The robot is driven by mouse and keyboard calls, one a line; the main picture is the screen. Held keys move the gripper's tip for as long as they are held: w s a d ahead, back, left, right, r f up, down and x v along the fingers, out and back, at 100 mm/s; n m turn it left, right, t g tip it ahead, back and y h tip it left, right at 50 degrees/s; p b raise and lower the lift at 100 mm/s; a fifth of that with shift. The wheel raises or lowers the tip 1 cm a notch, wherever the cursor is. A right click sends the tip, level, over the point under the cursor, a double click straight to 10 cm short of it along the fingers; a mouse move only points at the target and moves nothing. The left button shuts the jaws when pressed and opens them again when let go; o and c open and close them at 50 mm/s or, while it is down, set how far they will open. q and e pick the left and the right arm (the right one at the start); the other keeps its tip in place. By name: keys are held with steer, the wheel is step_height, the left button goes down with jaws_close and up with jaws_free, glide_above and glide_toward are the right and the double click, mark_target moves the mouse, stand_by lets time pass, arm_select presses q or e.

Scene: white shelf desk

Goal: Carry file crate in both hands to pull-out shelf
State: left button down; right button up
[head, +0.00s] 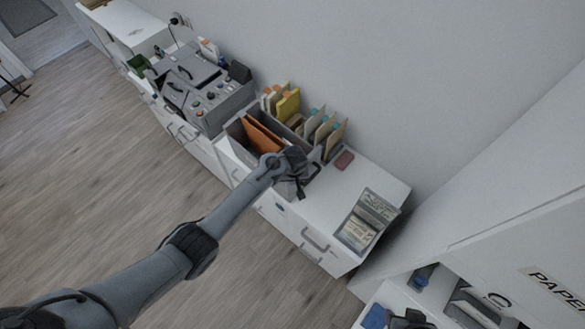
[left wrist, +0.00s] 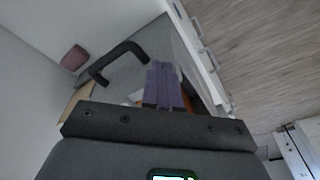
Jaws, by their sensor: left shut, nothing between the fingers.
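The grey file crate (head: 233,131) stands on the white cabinet top against the wall, with orange folders (head: 262,134) inside. My left gripper (head: 300,187) is at the crate's near right end, by its dark handle (head: 316,172). In the left wrist view the shut, empty purple fingers (left wrist: 163,85) are over the crate's grey end wall (left wrist: 150,45), beside the black handle (left wrist: 120,58) and not around it. Whether they touch the crate is unclear. The crate's near right part is hidden behind my gripper. I cannot make out which surface is the pull-out shelf.
Upright files (head: 289,103) stand behind the crate. A grey control device (head: 205,95) stands close on its left. A reddish block (head: 344,160) and a document stand (head: 366,220) are on the right, with bare cabinet top between. A white unit (head: 510,245) marked "PAPER" fills the lower right.

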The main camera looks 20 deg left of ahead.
arm_select(q)
steer(key=s+d+b, duration=0.1)
steer(key=s+d, duration=0.4)
steer(key=s, duration=0.5)
steer(key=shift+s+d+r, duration=0.25)
steer(key=shift+r, duration=0.15)
steer(key=c, duration=1.8)
jaws_free()
